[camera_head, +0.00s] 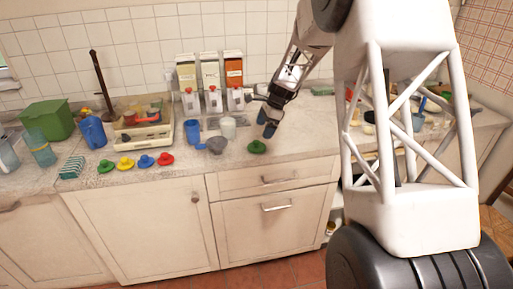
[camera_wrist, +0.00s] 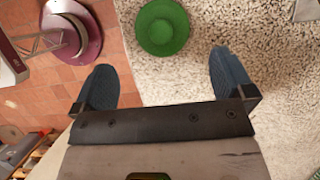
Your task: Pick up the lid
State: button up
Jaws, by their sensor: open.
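A green lid (camera_head: 257,147) lies on the speckled counter, near its front edge. My gripper (camera_head: 268,122) is open and empty, with blue fingertips, above the counter and just behind and right of the lid. In the wrist view my gripper (camera_wrist: 166,80) has its two blue fingers wide apart with nothing between them.
Several coloured lids, including a red one (camera_head: 165,159) and a blue one (camera_head: 146,161), lie along the counter to the left. Dispensers (camera_head: 212,85) stand behind. The counter around the lid is clear.

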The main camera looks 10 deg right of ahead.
aim_at(257, 141)
dwell(0.3)
jog(key=shift+x, duration=1.3)
jog(key=shift+f, duration=0.1)
jog(key=shift+x, duration=2.55)
jog(key=shift+a, duration=0.1)
jog(key=shift+c, duration=0.2)
jog(key=c, duration=0.7)
